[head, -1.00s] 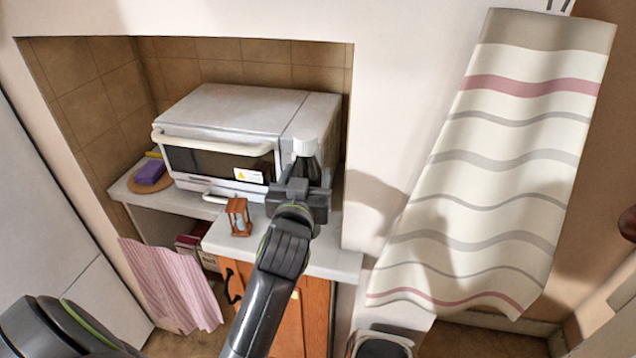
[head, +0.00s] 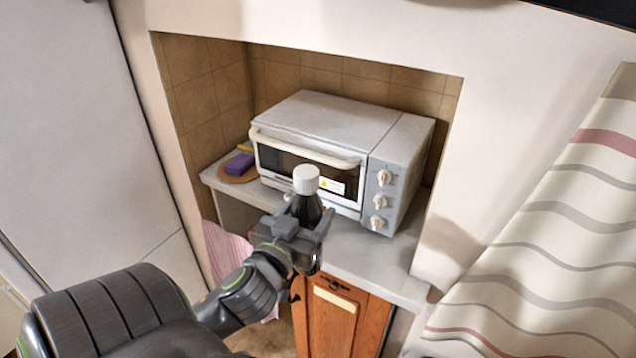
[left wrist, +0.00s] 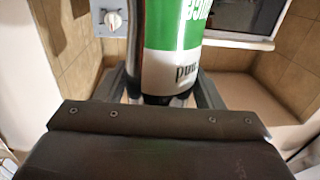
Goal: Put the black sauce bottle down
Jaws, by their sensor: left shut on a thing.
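The black sauce bottle (head: 306,208) has a white cap and a dark body. It is upright, in front of the toaster oven in the head view. My left gripper (head: 306,220) is shut on it, with a finger on each side. The left wrist view shows the bottle's green and white label (left wrist: 172,45) close up between the fingers. The bottle's base is hidden behind the gripper in the head view, so I cannot tell whether it touches the counter. My right gripper is not in view.
A grey toaster oven (head: 335,125) with knobs stands on the light counter (head: 375,258) in a tiled alcove. A purple and yellow sponge (head: 240,163) lies on a round board at left. Bare counter shows before the oven. A striped towel (head: 560,240) hangs at right.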

